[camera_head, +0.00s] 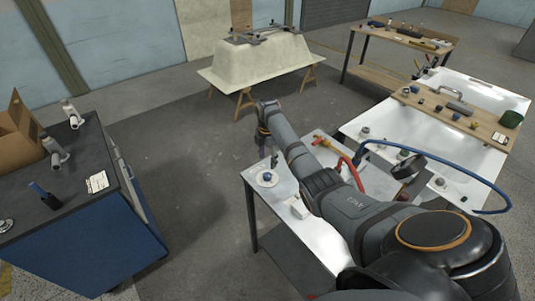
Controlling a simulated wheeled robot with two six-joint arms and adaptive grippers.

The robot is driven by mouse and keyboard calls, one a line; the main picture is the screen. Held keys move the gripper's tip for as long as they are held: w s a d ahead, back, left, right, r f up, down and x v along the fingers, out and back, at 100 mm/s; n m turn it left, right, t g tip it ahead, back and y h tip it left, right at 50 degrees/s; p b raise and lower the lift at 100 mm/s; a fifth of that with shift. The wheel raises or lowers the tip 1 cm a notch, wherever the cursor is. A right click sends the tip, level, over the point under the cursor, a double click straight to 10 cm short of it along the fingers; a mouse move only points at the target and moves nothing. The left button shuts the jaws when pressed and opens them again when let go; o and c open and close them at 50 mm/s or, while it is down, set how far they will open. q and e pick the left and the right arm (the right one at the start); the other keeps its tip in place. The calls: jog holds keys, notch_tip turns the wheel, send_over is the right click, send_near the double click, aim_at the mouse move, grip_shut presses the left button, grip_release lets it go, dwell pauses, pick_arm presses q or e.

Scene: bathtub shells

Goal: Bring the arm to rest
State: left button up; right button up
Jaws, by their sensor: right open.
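My right arm comes in from the lower right and reaches out over the white-topped table (257,190). The fingers are small and dark in this view. My left arm and left gripper are out of view. My right arm hides part of the table.
A blue cabinet (85,245) with a dark top stands at left, bearing a cardboard box (20,130). A pale tub shell (262,62) rests upside down on trestles at the back. A wooden bench (400,37) stands behind. Floor between is clear.

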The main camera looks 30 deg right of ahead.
notch_tip(320, 180, up, 3)
jog(key=shift+f, duration=0.1)
dwell(0.5)
